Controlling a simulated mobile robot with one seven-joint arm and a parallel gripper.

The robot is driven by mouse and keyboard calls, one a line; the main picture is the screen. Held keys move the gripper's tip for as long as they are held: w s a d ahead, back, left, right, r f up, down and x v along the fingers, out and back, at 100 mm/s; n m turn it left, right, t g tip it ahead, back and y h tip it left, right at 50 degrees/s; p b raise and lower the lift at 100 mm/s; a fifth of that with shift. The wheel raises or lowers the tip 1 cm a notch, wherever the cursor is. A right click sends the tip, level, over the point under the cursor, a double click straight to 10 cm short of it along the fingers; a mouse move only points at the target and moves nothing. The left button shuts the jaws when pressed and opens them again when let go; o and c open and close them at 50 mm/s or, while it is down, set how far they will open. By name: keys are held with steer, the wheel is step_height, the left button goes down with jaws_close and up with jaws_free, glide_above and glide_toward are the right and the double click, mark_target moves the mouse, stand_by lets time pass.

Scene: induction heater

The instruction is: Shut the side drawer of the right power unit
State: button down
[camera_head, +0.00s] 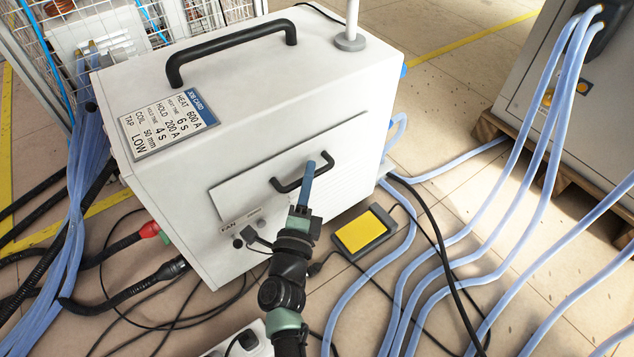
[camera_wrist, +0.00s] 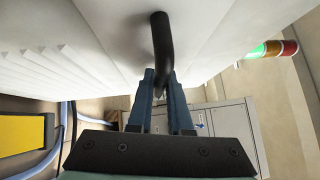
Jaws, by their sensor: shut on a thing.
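The white power unit (camera_head: 170,185) stands in the middle of the head view, with a job card (camera_head: 168,122) on its top. Its side drawer (camera_head: 240,192) is a long pale panel in the side facing me, with a black bar handle (camera_head: 285,187). The panel looks close to the unit's face; I cannot tell how far out it stands. My gripper (camera_head: 311,170) is at the handle, its blue fingers shut on the bar. The wrist view shows the handle (camera_wrist: 160,35) running down between the fingertips (camera_wrist: 161,78). The fingers hide part of the bar.
A yellow foot pedal (camera_head: 361,232) lies on the floor right of my gripper. Blue hoses (camera_head: 445,235) and black cables spread over the floor. A grey cabinet (camera_head: 540,70) on a pallet stands at right. A wire-mesh fence (camera_head: 60,60) stands at back left.

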steer(key=shift+w+a, duration=0.2)
steer(key=shift+w, duration=0.05)
steer(key=c, duration=0.8)
jaws_free()
steer(key=shift+c, duration=0.2)
steer(key=s+a+f+p, duration=0.1)
steer(key=s+p, duration=0.3)
steer(key=s, duration=0.8)
steer(key=shift+s+a+f+p, duration=0.35)
steer(key=shift+a+f, duration=0.05)
steer(key=shift+a, duration=0.1)
steer(key=shift+r, duration=0.1)
